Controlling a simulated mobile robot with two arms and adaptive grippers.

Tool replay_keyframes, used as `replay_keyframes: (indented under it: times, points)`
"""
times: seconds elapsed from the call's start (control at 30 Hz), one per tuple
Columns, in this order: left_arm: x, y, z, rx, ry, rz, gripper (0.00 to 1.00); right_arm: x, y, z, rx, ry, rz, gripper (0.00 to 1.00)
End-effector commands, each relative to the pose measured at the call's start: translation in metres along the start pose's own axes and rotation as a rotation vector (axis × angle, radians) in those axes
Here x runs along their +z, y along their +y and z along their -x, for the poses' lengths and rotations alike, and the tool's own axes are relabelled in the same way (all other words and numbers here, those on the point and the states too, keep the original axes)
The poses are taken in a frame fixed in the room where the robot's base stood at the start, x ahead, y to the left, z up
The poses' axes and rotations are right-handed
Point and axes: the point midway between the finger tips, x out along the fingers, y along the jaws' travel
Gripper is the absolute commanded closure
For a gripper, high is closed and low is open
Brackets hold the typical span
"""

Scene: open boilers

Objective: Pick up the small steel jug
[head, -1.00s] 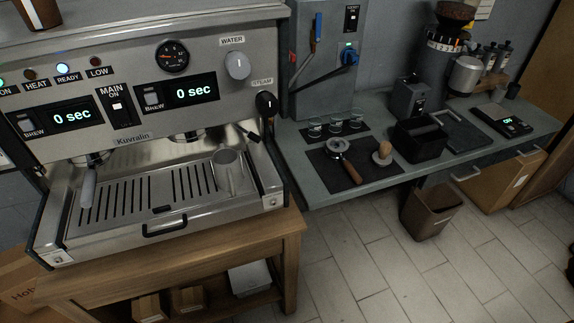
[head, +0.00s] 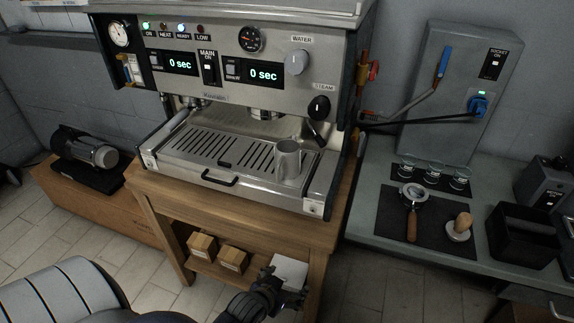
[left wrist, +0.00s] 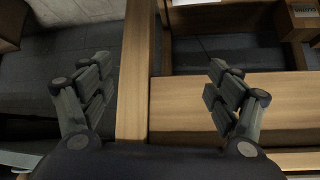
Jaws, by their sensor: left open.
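The small steel jug (head: 288,162) stands upright on the right part of the espresso machine's drip tray (head: 215,152) in the head view. My left gripper (head: 288,283) is low in front of the wooden stand, below and apart from the jug. In the left wrist view my left gripper (left wrist: 155,90) has its two fingers spread wide with nothing between them. The jug does not show in the left wrist view. My right gripper is not in view.
The espresso machine (head: 218,60) stands on a wooden table (head: 160,190) with small boxes (head: 203,246) on its lower shelf. To the right, a counter (head: 375,195) holds a portafilter (head: 412,200), a tamper (head: 461,227), small glasses and a black box (head: 522,235).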

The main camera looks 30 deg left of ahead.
Motion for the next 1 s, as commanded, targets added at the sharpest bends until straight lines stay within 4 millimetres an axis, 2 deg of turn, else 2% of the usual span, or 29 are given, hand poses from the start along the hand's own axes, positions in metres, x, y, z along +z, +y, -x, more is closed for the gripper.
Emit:
replay_keyframes:
  times: [0.03, 0.07, 0.13, 0.2, 0.3, 0.4, 0.5, 0.57, 0.8, 1.0]
  points:
    - [-0.026, -0.005, 0.012, -0.01, 0.047, 0.009, 0.17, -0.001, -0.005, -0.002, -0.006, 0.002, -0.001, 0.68]
    - [-0.043, -0.01, 0.018, -0.019, 0.083, 0.016, 0.17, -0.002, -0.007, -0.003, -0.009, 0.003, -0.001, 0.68]
    - [-0.099, -0.031, 0.036, -0.056, 0.236, 0.049, 0.17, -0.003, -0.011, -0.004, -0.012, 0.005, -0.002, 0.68]
    - [-0.142, -0.051, 0.051, -0.089, 0.378, 0.076, 0.17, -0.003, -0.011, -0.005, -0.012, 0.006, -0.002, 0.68]
    - [-0.189, -0.074, 0.077, -0.129, 0.548, 0.1, 0.17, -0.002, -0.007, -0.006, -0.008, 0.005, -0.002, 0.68]
    - [-0.221, -0.09, 0.101, -0.158, 0.676, 0.115, 0.17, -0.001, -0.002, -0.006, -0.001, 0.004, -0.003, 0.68]
    - [-0.239, -0.1, 0.117, -0.176, 0.751, 0.12, 0.17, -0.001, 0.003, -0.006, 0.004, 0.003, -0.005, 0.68]
    - [-0.247, -0.103, 0.12, -0.18, 0.775, 0.121, 0.17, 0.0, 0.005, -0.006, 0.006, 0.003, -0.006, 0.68]
    - [-0.272, -0.111, 0.1, -0.182, 0.783, 0.121, 0.17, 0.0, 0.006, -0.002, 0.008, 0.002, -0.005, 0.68]
    - [-0.283, -0.115, 0.086, -0.182, 0.781, 0.121, 0.17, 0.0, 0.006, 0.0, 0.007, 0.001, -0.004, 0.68]
